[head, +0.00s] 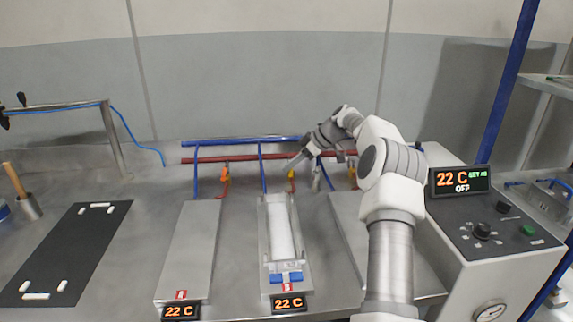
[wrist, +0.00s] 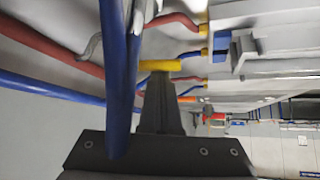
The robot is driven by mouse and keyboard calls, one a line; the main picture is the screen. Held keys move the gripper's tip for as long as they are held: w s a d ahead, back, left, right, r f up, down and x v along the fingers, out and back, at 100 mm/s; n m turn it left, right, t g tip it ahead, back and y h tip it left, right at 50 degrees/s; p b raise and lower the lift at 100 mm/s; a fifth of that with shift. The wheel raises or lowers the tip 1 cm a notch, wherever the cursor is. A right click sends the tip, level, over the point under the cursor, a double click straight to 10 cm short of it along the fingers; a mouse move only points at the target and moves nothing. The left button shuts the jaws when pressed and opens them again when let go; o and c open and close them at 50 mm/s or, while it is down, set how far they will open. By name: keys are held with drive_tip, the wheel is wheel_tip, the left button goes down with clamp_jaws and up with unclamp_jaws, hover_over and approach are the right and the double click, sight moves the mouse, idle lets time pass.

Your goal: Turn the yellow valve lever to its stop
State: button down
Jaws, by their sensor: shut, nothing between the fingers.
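In the head view the yellow valve lever (head: 291,174) is small, at the back of the bench behind the middle fixture. My gripper (head: 294,164) reaches down to it from the upper right. In the wrist view my shut, empty gripper (wrist: 158,82) points at a yellow lever (wrist: 160,66), which lies across the picture at the fingertips. I cannot tell whether the tips touch it. A blue pipe (wrist: 118,75) crosses in front of part of my gripper. The valve body is mostly hidden.
Similar valves stand left (head: 225,172) and right (head: 352,173) of the lever. A blue pipe (head: 235,142) and a red pipe (head: 230,159) run along the back. The middle fixture (head: 305,250) holds a white block. A control box (head: 500,225) stands at the right.

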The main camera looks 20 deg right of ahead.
drive_tip(key=shift+s+d, duration=0.1)
drive_tip(key=shift+d, duration=0.15)
idle(0.5)
drive_tip(key=w+a, duration=0.2)
drive_tip(key=a, duration=0.2)
drive_tip(key=w+d+p+v, duration=0.1)
drive_tip(key=p+v, duration=0.1)
drive_tip(key=v, duration=0.8)
drive_tip(key=shift+w+d+r, duration=0.25)
drive_tip(key=shift+r, duration=0.15)
